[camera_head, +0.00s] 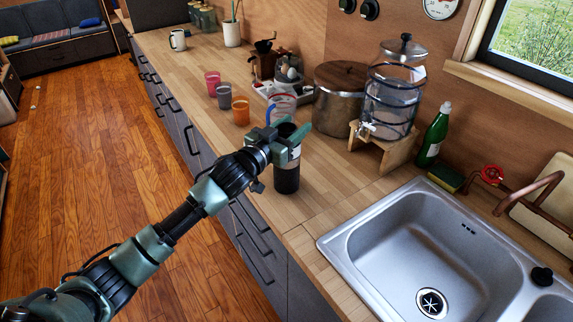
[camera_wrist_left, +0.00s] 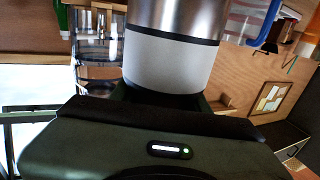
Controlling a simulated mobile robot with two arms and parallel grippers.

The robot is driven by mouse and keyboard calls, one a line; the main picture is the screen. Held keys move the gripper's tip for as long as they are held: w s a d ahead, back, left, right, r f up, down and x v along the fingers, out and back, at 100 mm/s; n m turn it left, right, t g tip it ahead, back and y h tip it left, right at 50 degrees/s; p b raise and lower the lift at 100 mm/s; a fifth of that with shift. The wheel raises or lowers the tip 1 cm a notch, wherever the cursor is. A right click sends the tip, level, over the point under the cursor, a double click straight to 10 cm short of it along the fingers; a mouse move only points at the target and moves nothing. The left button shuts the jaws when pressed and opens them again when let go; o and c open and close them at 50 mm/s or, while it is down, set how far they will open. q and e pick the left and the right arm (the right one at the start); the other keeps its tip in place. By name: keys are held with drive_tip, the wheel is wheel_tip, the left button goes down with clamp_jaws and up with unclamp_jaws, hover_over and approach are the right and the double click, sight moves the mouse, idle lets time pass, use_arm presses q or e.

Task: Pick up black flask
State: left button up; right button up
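The black flask (camera_head: 287,181) stands upright on the wooden counter, near its front edge and left of the sink. It has a pale band around its upper part. My left gripper (camera_head: 287,150) is at the flask's upper part and hides some of it. In the left wrist view, the flask (camera_wrist_left: 170,62) fills the upper middle, with a metallic sheen and a wide white-grey band. It sits directly in front of my gripper's palm, with dark green finger parts close beside it. Whether the fingers press on it is not clear. My right gripper is not in view.
A clear cup with a blue handle (camera_head: 282,101) stands just behind the flask. Orange (camera_head: 241,111), grey and pink cups stand to the left. A large pot (camera_head: 338,98) and a water dispenser (camera_head: 392,95) stand behind. The sink (camera_head: 425,250) is at the right.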

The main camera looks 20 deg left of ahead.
use_arm(q)
clamp_jaws()
drive_tip(key=shift+r, duration=0.1)
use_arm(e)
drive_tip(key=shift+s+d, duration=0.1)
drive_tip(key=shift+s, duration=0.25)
